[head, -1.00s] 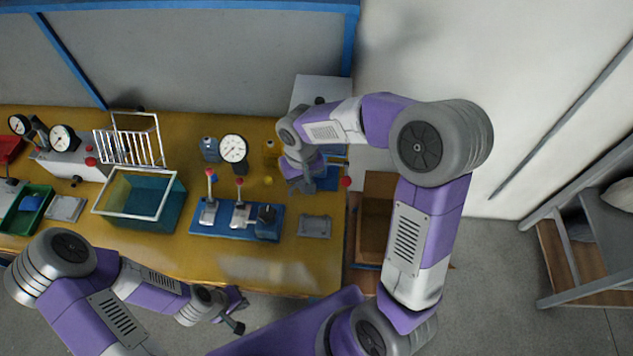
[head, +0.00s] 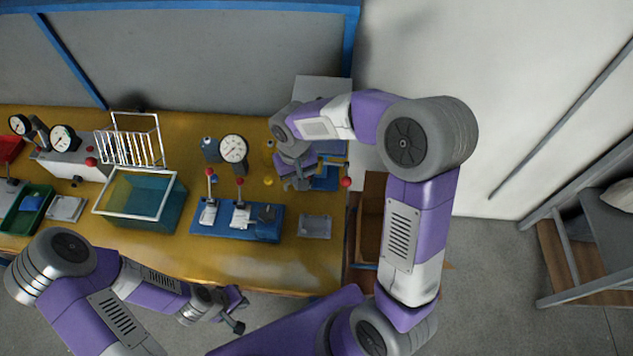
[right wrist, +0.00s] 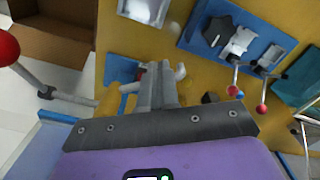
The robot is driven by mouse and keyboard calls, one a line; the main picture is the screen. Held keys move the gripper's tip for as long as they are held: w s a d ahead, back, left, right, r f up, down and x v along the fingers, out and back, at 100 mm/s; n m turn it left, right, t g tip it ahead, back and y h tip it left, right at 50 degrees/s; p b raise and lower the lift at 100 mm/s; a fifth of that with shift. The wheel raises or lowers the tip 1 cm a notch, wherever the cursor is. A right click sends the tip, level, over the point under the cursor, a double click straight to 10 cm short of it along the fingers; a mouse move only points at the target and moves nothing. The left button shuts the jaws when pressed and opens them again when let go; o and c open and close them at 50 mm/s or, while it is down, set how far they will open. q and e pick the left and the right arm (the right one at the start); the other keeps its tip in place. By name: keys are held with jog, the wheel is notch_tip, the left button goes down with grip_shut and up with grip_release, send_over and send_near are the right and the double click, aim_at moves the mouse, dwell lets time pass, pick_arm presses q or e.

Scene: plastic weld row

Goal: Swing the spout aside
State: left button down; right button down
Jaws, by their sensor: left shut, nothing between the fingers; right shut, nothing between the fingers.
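My right gripper (head: 296,184) is shut and empty over the bench's right end, beside a blue fixture (head: 326,179). In the right wrist view, its closed fingers (right wrist: 156,82) point over that blue part (right wrist: 120,68). A grey bent piece (right wrist: 181,72) shows right beside the fingertips; it may be the spout, but I cannot tell whether they touch. The fingers and wrist hide much of the fixture. A lever with a red ball (head: 346,182) sticks out to the right. My left gripper (head: 238,312) is shut and empty in front of the bench's front edge.
A blue board (head: 205,231) with red-knobbed toggle clamps lies left of the right gripper, with a gauge (head: 233,148) behind it. A grey plate (head: 315,227) lies nearby. A teal tank (head: 110,211) and a white rack (head: 158,120) stand farther left. A brown box (head: 369,225) is beside the bench.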

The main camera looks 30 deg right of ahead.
jog(key=shift+w+a, duration=0.15)
jog(key=shift+w, duration=0.25)
dwell(0.3)
jog(key=shift+w+a, duration=0.1)
jog(key=shift+w, duration=0.35)
jog(key=shift+p, duration=0.3)
